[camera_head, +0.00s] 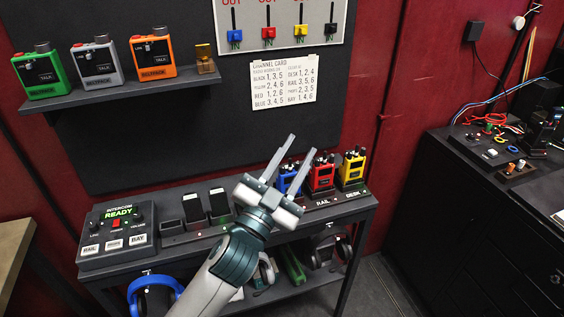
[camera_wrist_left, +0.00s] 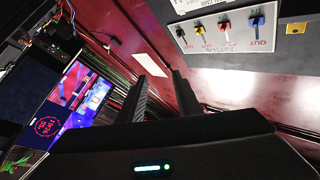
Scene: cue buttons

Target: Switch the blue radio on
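The blue radio (camera_head: 290,179) stands upright in the charger row on the small table in the head view, left of the red radio (camera_head: 321,176) and the yellow radio (camera_head: 352,170). My left gripper (camera_head: 289,160) is in front of it and partly hides it, so its knobs show only in part. The gripper's two fingers are spread, with nothing between them. In the left wrist view the fingers (camera_wrist_left: 160,88) point toward the wall, and the blue radio does not show there. Whether the gripper touches the radio I cannot tell. My right gripper is not in view.
An intercom box (camera_head: 118,226) reading READY stands at the table's left. A channel card (camera_head: 284,82) hangs on the wall below a board with coloured tags (camera_head: 268,33). A shelf (camera_head: 120,92) holds green, grey and orange beltpacks.

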